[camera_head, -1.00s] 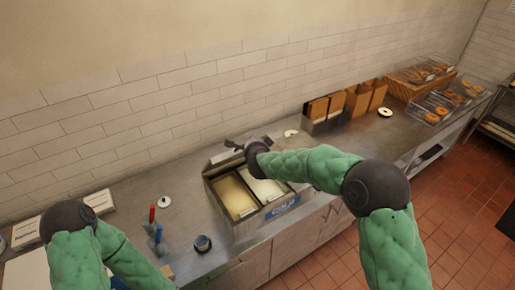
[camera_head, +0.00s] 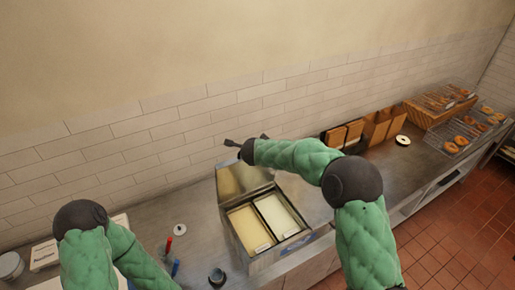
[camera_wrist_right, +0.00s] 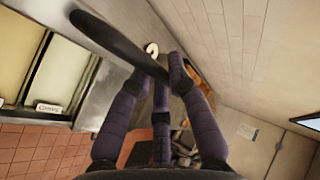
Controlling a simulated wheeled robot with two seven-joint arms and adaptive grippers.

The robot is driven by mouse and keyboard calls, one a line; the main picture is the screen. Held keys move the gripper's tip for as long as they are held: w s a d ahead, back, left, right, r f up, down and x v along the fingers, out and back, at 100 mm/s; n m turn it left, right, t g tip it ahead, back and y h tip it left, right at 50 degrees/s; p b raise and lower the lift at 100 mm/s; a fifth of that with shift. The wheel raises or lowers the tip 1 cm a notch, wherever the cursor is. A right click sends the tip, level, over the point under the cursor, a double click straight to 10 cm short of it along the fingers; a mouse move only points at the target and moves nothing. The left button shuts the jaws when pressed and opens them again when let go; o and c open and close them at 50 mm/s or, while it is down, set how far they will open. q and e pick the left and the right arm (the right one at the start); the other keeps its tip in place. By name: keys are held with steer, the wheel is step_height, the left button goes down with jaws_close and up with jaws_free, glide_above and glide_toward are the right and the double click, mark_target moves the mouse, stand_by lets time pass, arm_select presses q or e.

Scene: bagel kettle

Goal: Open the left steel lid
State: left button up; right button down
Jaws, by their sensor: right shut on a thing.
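A steel kettle unit (camera_head: 280,250) stands on the counter. Its left compartment (camera_head: 247,228) and right compartment (camera_head: 279,212) are both uncovered and show pale contents. A steel lid panel (camera_head: 240,180) stands raised along the back of the unit; I cannot tell whether it is one lid or two. My right gripper (camera_head: 237,146) is above the raised panel. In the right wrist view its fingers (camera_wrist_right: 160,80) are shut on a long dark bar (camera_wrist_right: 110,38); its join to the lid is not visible. My left gripper is out of view.
On the counter, a white disc (camera_head: 180,230), a red-handled tool (camera_head: 168,244) and a dark cup (camera_head: 217,277) stand left of the unit. Brown boxes (camera_head: 376,128) and bagel racks (camera_head: 465,133) are to the right. A tiled wall (camera_head: 190,125) rises behind.

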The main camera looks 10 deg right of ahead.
steer(key=shift+w+a+r, duration=0.15)
steer(key=shift+w+r, duration=0.05)
steer(key=shift+w, duration=0.35)
steer(key=c, duration=1.1)
jaws_free()
steer(key=shift+c, duration=0.2)
steer(key=shift+s, duration=0.2)
steer(key=v, duration=1.2)
steer(key=shift+w, duration=0.2)
steer(key=shift+r, duration=0.1)
